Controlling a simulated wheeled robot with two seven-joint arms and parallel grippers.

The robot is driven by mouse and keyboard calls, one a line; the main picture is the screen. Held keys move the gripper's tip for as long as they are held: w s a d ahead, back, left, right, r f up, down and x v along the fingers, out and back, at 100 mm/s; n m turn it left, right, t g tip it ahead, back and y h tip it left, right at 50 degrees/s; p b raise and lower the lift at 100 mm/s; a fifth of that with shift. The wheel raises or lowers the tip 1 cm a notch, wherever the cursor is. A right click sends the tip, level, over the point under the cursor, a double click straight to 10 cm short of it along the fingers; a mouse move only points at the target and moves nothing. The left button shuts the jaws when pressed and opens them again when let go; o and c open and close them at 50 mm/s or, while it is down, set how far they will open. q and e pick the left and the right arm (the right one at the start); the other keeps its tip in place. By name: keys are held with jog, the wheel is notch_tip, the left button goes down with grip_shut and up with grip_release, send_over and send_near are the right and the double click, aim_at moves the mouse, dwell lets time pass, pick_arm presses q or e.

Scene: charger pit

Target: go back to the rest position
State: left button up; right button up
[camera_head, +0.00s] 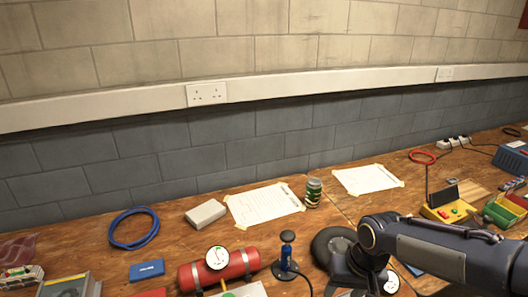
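My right arm (430,250) comes in from the right edge over the front right of the bench. It bends down at a joint and its lower part runs off the bottom edge of the picture. No fingers of my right gripper show. My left arm and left gripper are not in view. The arm hides part of the bench and part of a black round object (327,243) beside it.
The wooden bench (175,222) carries a blue cable loop (133,228), a grey box (205,214), a red cylinder (198,272), a joystick (286,258), a can (313,192) and a yellow device (448,210). Two paper sheets lie near the wall.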

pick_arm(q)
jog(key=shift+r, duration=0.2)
pick_arm(e)
jog(key=s+d+r+t+y, duration=0.1)
jog(key=s+r+t, duration=0.1)
jog(key=s, duration=0.6)
jog(key=s+d+r+t+y, duration=0.1)
jog(key=s+r+t, duration=0.1)
jog(key=s, duration=0.6)
jog(key=shift+d+r+m, duration=0.3)
jog(key=shift+r+m, duration=0.1)
jog(key=shift+r, duration=0.2)
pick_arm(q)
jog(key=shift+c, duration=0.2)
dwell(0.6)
